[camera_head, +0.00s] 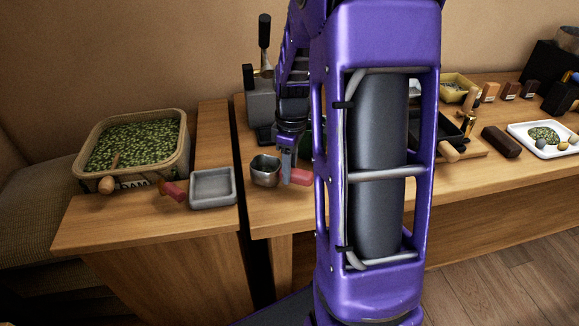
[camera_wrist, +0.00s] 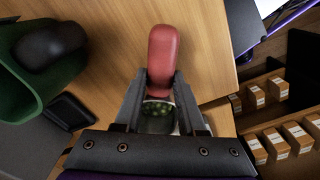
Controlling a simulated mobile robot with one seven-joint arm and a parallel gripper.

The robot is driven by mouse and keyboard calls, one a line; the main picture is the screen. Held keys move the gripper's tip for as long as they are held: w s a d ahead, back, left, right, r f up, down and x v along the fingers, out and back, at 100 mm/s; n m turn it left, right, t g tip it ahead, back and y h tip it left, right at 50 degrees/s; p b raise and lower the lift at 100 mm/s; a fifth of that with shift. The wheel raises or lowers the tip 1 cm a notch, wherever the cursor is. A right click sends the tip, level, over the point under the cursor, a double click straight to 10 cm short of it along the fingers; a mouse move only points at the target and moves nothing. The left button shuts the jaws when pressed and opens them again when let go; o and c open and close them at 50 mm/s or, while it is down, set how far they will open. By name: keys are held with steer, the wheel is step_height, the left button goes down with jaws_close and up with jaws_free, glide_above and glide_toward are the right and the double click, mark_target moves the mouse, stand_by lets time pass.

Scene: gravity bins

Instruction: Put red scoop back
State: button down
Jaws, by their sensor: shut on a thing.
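A scoop with a red handle (camera_head: 300,177) and a metal cup (camera_head: 265,170) is at my gripper (camera_head: 287,176), near the left end of the right-hand table. In the wrist view my gripper (camera_wrist: 161,78) is shut on the red handle (camera_wrist: 163,52), one finger on each side. Green pieces show in the cup (camera_wrist: 158,116) between the fingers, partly hidden by them. I cannot tell whether the scoop touches the table. A second red handle (camera_head: 175,191) lies on the left table, between a bin of green pieces (camera_head: 183,165) and a grey tray (camera_head: 213,202).
A wooden-handled tool (camera_head: 107,184) rests at the bin's front. A dark gap separates the two tables. A grey machine with a lever (camera_head: 260,100) stands behind my gripper. A green container (camera_wrist: 40,85) is close on the left in the wrist view. My arm hides the middle.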

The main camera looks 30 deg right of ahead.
mark_target(292, 170)
steer(key=shift+f+b, duration=0.4)
steer(key=shift+f, duration=0.15)
stand_by(0.4)
steer(key=shift+c, duration=2.1)
jaws_free()
step_height(292, 170, up, 18)
steer(key=p, duration=0.3)
steer(key=shift+s+d+f, duration=0.2)
steer(key=shift+s+f, duration=0.05)
